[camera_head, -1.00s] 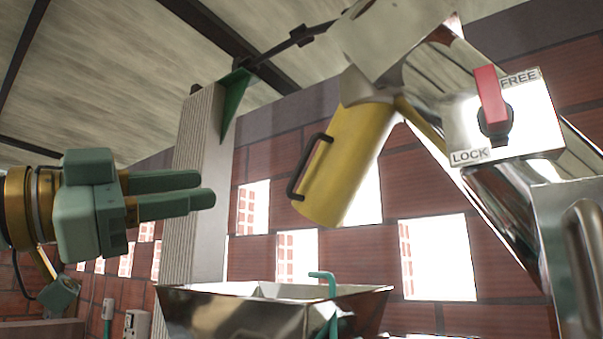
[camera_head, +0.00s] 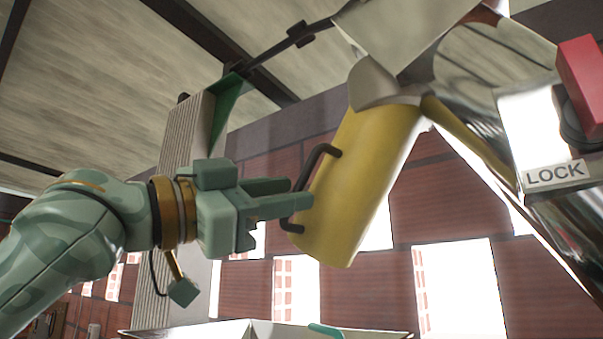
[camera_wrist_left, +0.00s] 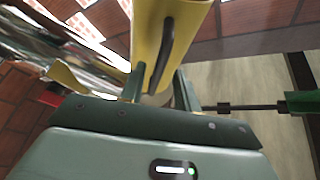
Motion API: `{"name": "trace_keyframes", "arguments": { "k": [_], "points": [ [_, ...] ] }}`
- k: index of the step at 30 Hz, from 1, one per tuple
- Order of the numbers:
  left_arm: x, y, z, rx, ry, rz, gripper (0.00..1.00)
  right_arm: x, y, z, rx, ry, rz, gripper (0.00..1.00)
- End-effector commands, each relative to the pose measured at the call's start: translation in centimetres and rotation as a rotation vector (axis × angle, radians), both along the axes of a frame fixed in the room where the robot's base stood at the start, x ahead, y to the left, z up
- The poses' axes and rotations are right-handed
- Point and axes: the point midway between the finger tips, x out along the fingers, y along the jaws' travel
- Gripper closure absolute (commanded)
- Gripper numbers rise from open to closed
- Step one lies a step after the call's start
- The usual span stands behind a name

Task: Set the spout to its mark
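The yellow spout (camera_head: 366,180) hangs tilted from the metal housing, its lower end toward the lower left. It also shows in the left wrist view (camera_wrist_left: 190,20). A dark bar handle (camera_head: 310,178) is fixed along its left side. My left gripper (camera_head: 306,194) is at this handle, with its fingertips beside the bar. In the left wrist view the two fingers stand apart with the handle (camera_wrist_left: 167,55) between them; contact is not clear. My right gripper is out of view. I cannot make out a mark for the spout.
A red lever (camera_head: 582,88) at the right edge points up, away from the LOCK label (camera_head: 555,174). A metal hopper (camera_head: 220,332) is below the spout. A ribbed pale column (camera_head: 183,150) stands behind my left arm. A brick wall with openings lies behind.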

Motion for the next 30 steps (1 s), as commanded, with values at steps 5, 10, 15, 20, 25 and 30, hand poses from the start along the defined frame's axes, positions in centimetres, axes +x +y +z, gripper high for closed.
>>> {"name": "trace_keyframes", "arguments": {
  "k": [5,10,15,20,25,30],
  "points": [
    [1.2,-2.0,0.9,0.000,0.000,-0.001,0.68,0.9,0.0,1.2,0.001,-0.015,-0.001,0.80],
    [1.6,-2.6,1.0,0.001,-0.001,0.000,0.68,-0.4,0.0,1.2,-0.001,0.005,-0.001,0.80],
    [1.6,-2.6,0.9,0.001,-0.001,0.000,0.68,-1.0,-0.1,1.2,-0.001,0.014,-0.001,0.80],
    [1.6,-2.6,1.0,0.000,-0.001,0.000,0.99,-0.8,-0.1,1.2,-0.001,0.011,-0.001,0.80],
    [1.6,-2.6,1.0,-0.001,-0.002,-0.001,1.00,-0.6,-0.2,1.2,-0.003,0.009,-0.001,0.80],
    [1.5,-2.8,1.0,-0.001,-0.003,0.005,1.00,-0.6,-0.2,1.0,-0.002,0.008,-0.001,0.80]
  ]
}}
